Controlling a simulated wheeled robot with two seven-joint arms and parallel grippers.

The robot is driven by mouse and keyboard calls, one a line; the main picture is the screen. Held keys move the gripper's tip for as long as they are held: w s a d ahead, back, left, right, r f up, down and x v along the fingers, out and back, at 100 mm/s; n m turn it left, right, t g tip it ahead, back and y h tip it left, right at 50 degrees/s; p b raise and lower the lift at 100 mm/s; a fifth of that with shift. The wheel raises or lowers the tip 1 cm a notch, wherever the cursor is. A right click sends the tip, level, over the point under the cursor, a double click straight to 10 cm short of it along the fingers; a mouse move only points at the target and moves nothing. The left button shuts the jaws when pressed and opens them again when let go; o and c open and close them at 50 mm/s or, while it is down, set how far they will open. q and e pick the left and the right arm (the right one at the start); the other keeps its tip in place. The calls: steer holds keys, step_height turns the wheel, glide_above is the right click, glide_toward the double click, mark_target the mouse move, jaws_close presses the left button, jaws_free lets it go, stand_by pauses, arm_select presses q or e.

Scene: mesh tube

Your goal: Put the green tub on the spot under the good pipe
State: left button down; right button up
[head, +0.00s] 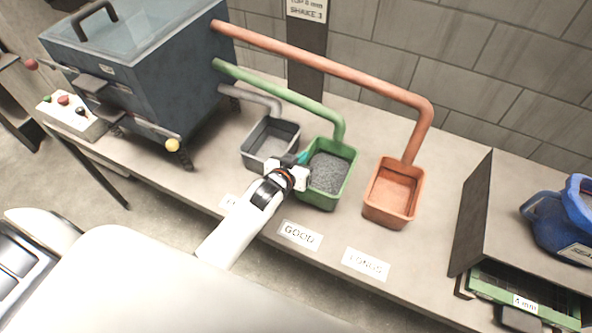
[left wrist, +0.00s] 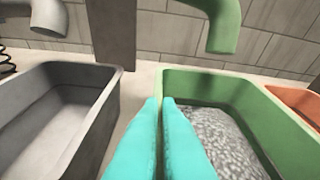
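The green tub (head: 345,187) stands on the bench behind the GOOD label (head: 300,235), holding grey granules. The green pipe (head: 290,97) comes from the machine and bends down at the tub's back edge. In the left wrist view the green tub (left wrist: 205,79) fills the right side, with the green pipe's mouth (left wrist: 222,40) above and beyond its far rim. My left gripper (head: 301,165) is at the tub's left wall. Its teal fingers (left wrist: 160,100) are close together with the wall's rim between them. The spot under the tub is hidden. My right gripper is not in view.
A grey tub (head: 250,158) stands close on the left under a grey pipe (head: 250,98). An orange tub (head: 385,217) stands on the right under an orange pipe (head: 330,68). A blue jug (head: 555,235) is at the far right, past an upright dark panel (head: 470,215).

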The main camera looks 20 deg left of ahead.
mark_target(312, 145)
arm_select(q)
steer(key=shift+w+d+b, duration=0.1)
steer(key=shift+w+b, duration=0.85)
steer(key=shift+w, duration=1.05)
steer(key=shift+f+b, duration=0.5)
steer(key=shift+f, duration=0.35)
steer(key=c, duration=1.6)
jaws_free()
steer(key=shift+s, duration=0.1)
steer(key=shift+o, duration=0.2)
steer(key=shift+f, duration=0.25)
steer(key=v, duration=1.2)
steer(key=shift+r, duration=0.15)
